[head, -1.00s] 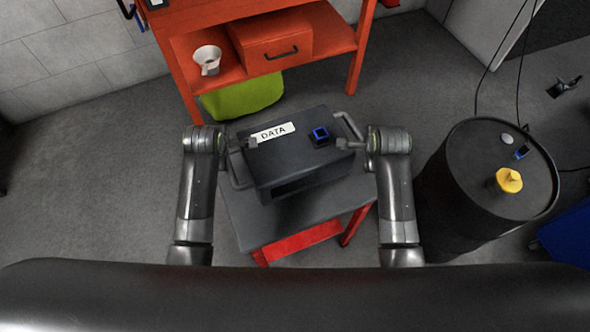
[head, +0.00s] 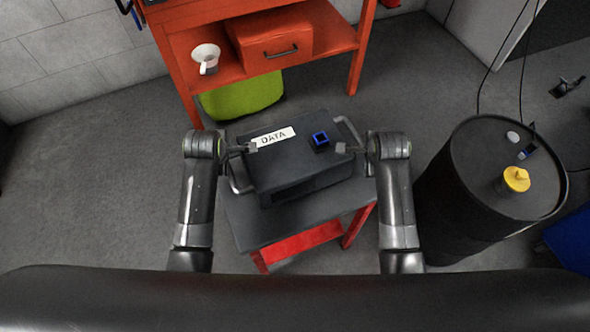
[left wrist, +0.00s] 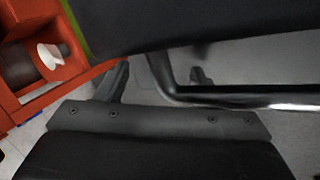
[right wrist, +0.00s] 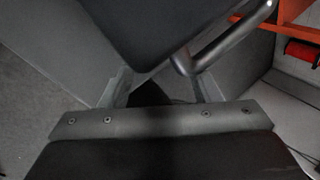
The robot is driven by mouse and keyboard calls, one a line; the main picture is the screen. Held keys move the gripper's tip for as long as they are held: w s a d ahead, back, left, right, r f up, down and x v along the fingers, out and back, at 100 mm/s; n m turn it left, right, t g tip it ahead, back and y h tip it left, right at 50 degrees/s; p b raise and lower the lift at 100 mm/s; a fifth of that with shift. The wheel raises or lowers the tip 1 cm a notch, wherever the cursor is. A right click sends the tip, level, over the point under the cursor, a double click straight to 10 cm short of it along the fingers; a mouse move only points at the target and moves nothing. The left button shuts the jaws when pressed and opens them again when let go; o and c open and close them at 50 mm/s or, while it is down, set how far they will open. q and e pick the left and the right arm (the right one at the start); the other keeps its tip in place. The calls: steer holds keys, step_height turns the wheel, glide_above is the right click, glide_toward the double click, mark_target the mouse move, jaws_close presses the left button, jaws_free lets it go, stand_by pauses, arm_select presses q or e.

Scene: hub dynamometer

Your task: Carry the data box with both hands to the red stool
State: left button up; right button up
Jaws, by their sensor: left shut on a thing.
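The black data box (head: 290,172), with a white DATA label (head: 272,137) and a small blue-rimmed square part (head: 320,140) on top, is over the dark top of the red stool (head: 243,232). It looks set down there, but its underside is hidden. My left gripper (head: 248,147) is shut on the box's left handle, a dark bar that shows between the fingers in the left wrist view (left wrist: 235,97). My right gripper (head: 347,148) is at the right handle (head: 348,128). In the right wrist view its fingers stand wide apart, with the handle (right wrist: 222,45) near the right finger.
A black drum (head: 470,190) with a yellow knob (head: 515,180) stands close to the right of the stool. Behind is an orange shelf unit (head: 340,40) with a white cup (head: 205,58) and a green bin (head: 240,97) below. Floor at left is clear.

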arm_select(q)
steer(key=shift+w+d+f+b, duration=0.2)
steer(key=shift+d+b, duration=0.1)
steer(key=shift+d, duration=0.25)
arm_select(e)
steer(key=shift+a+f, duration=0.3)
steer(key=shift+a, duration=0.25)
arm_select(q)
steer(key=shift+s, duration=0.1)
steer(key=shift+o, duration=0.5)
steer(key=shift+a, duration=0.7)
arm_select(e)
steer(key=shift+d, duration=0.7)
arm_select(q)
steer(key=o, duration=0.4)
steer(key=shift+s+a, duration=0.15)
steer(key=shift+a, duration=0.25)
arm_select(e)
steer(key=shift+s+d+r, duration=0.1)
steer(key=shift+d, duration=0.3)
steer(key=o, duration=0.5)
arm_select(q)
steer(key=v, duration=1.2)
steer(key=shift+a, duration=0.15)
arm_select(e)
steer(key=v, duration=1.2)
steer(key=shift+d, duration=0.15)
